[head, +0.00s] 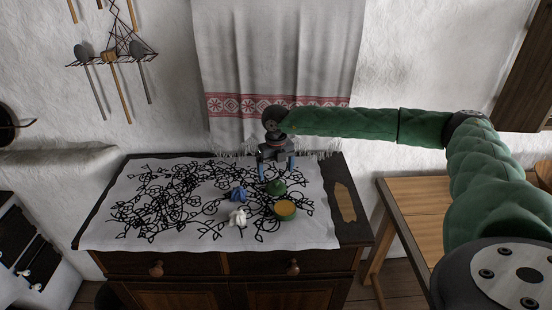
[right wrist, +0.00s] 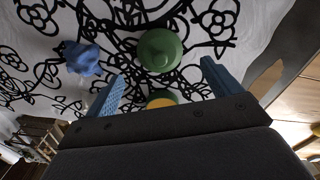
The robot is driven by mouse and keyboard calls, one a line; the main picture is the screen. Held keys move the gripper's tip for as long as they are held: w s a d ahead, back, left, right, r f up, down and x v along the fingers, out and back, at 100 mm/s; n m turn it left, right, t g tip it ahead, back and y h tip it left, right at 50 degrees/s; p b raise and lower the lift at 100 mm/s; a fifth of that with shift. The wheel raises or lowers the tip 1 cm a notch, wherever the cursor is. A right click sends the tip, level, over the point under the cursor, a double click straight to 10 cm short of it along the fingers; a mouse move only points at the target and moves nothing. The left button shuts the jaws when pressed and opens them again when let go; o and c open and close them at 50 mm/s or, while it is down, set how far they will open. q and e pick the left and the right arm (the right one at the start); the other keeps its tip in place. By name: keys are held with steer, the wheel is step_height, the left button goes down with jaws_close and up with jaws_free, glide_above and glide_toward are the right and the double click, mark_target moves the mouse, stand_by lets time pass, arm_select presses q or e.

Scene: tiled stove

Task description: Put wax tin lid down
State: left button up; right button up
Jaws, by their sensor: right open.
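The green wax tin lid (head: 275,187), round with a small knob, rests on the patterned white cloth. The open wax tin (head: 285,209), green with a yellow top face, stands just in front of it. My right gripper (head: 277,167) is over the cloth at the lid, open and empty. In the right wrist view the lid (right wrist: 160,50) lies beyond the gap between the two blue fingers (right wrist: 162,71), apart from both. The tin (right wrist: 162,98) shows partly there, cut off by the gripper body. My left gripper is not in view.
A blue knotted figure (head: 238,194) and a white one (head: 238,217) stand left of the tin on the cloth (head: 130,215). The cloth covers a dark wooden cabinet (head: 345,235). A towel (head: 280,60) hangs behind. A wooden table (head: 412,205) stands at right. The cloth's left side is free.

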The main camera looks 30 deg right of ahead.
mark_target(276, 182)
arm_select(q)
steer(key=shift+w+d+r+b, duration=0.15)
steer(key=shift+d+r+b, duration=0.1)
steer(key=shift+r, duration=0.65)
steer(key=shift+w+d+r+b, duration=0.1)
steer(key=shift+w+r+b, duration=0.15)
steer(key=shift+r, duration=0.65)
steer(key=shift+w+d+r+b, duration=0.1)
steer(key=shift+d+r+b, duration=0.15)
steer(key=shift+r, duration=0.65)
arm_select(e)
step_height(276, 182, up, 6)
steer(key=shift+r, duration=0.15)
